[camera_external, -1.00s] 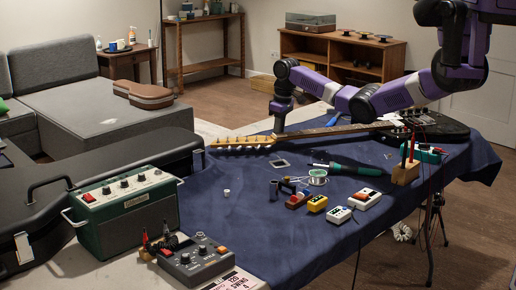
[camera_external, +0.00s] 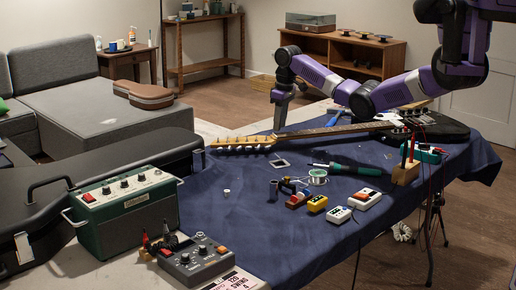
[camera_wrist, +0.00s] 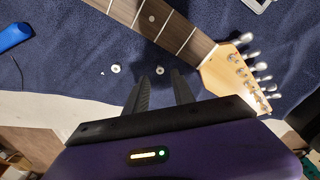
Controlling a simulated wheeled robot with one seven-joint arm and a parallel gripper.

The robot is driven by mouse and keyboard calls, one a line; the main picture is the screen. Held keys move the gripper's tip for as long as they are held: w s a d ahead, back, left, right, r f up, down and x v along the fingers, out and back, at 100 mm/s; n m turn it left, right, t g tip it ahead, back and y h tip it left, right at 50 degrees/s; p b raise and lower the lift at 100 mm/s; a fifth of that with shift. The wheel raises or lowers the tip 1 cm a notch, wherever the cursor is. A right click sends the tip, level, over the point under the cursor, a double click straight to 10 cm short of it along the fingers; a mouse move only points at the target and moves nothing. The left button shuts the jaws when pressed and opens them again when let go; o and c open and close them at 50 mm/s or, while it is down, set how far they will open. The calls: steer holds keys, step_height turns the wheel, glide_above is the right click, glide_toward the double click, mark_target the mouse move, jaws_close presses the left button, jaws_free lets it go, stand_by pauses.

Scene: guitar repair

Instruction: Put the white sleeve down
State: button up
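My gripper (camera_external: 279,122) is pointing down behind the guitar neck, beside the headstock. In the wrist view my gripper (camera_wrist: 161,77) has its two dark fingers apart, with no object visibly clamped between them. A small white ring-shaped piece (camera_wrist: 116,69), which looks like the white sleeve seen from above, stands on the blue cloth left of the fingertips. A smaller pale round piece (camera_wrist: 160,70) lies just beyond the fingertips. A small white cylinder (camera_external: 227,192) stands on the cloth in front of the headstock; I cannot tell which of these is the sleeve.
The guitar neck (camera_external: 335,131) and headstock (camera_wrist: 228,73) lie close to my fingers. A blue-handled tool (camera_wrist: 14,36) is to the left in the wrist view. Pedals (camera_external: 317,203), a solder spool (camera_external: 318,177) and a wooden block (camera_external: 405,172) occupy the cloth's front right. The front-left cloth is mostly clear.

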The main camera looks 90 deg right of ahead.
step_height(320, 180, up, 8)
steer(key=shift+s+a+f, duration=0.2)
steer(key=shift+s+f, duration=0.05)
steer(key=shift+s, duration=0.15)
steer(key=shift+p, duration=0.3)
